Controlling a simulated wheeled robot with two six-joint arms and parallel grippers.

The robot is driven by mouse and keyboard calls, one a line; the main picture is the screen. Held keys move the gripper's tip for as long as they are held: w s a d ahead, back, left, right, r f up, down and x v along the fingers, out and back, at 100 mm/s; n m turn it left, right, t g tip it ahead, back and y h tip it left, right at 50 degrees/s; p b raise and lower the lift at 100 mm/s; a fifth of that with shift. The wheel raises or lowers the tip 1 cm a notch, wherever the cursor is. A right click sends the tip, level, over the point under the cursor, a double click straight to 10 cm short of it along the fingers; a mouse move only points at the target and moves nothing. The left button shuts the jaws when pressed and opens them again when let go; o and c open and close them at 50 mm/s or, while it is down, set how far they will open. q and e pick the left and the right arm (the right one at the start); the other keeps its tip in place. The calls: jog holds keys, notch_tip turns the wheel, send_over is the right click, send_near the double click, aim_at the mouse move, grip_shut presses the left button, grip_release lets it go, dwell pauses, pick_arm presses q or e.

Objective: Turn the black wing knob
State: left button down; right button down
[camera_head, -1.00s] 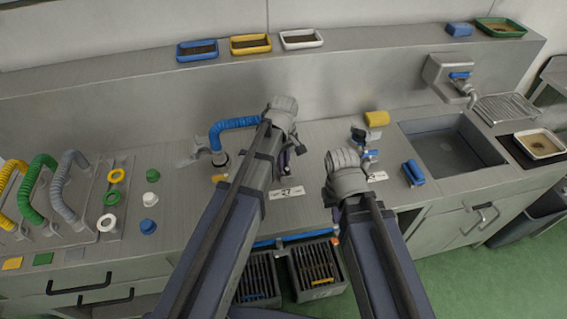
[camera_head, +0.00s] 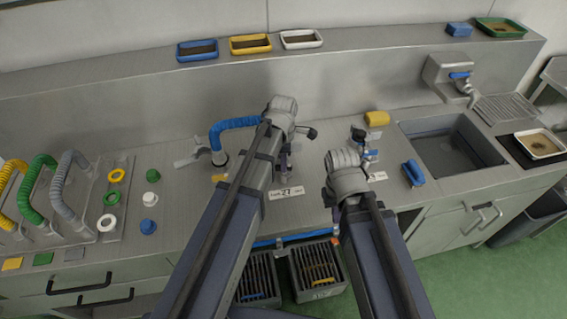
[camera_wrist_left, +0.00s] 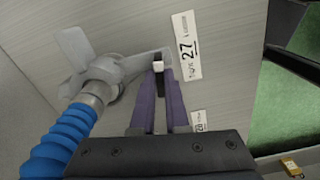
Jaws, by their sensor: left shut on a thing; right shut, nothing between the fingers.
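My left gripper (camera_head: 285,172) reaches down to the bench by the "27" label. In the left wrist view its two purple fingers (camera_wrist_left: 159,98) are shut on a narrow black piece with a pale end, which appears to be the black wing knob (camera_wrist_left: 159,83). My left wrist hides most of the knob in the head view. A dark rounded end (camera_head: 311,133) shows just right of that wrist; I cannot tell whether it belongs to the knob. My right gripper (camera_head: 349,196) is shut and empty above the bench to the right, its fingertips mostly hidden.
A blue hose (camera_head: 234,124) ends at a grey winged coupling (camera_wrist_left: 103,76) close beside the left fingers. A small blue-topped fitting (camera_head: 368,155) and yellow block (camera_head: 377,118) stand near the right gripper. A sink (camera_head: 450,150) lies further right. Black crates (camera_head: 320,292) stand below the front edge.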

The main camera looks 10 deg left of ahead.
pick_arm(q)
jog(key=shift+n, duration=1)
jog(key=c, duration=0.9)
grip_release()
jog(key=shift+r, duration=0.1)
notch_tip(320, 180, up, 8)
jog(key=p, duration=0.8)
jog(key=shift+f, duration=0.2)
